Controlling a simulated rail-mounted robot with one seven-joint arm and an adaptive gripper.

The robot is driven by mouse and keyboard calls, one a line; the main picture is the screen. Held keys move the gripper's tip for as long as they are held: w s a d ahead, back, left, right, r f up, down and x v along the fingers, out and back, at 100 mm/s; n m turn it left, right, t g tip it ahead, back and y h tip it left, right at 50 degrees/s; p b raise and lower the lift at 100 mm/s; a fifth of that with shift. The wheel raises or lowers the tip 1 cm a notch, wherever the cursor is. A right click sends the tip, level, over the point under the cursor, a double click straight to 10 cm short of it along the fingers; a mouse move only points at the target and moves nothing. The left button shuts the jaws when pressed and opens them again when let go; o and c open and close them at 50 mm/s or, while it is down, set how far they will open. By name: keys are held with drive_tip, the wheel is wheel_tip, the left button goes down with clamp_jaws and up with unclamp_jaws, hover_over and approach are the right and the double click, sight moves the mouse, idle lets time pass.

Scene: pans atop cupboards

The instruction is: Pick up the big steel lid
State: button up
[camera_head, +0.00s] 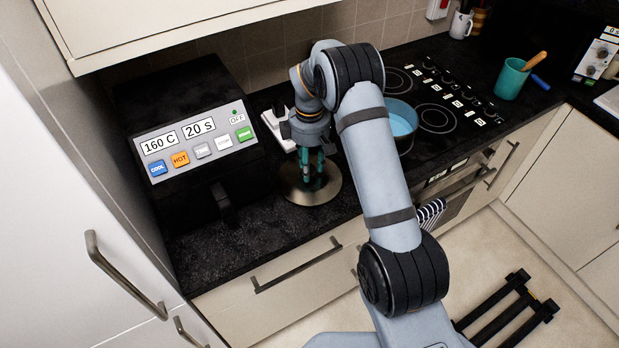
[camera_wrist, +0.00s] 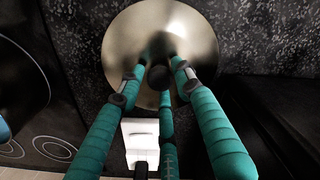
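The big steel lid (camera_head: 328,190) lies flat on the black counter, between the black heating machine and the hob. It also shows in the wrist view (camera_wrist: 125,45), with a dark round knob (camera_wrist: 158,77) at its middle. My gripper (camera_head: 312,178) points down over the lid. In the wrist view its three teal fingers (camera_wrist: 161,80) stand around the knob, with narrow gaps visible beside it. The fingers look open, and whether any of them touches the knob is hard to see. In the head view the fingers hide the knob.
The black machine (camera_head: 185,110) with a button panel stands close on the left. A white object (camera_head: 276,128) lies behind the lid. A blue pan (camera_head: 402,122) sits on the hob (camera_head: 436,117) to the right. A teal cup (camera_head: 511,80) stands farther right. Counter in front is clear.

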clamp_jaws()
idle(0.7)
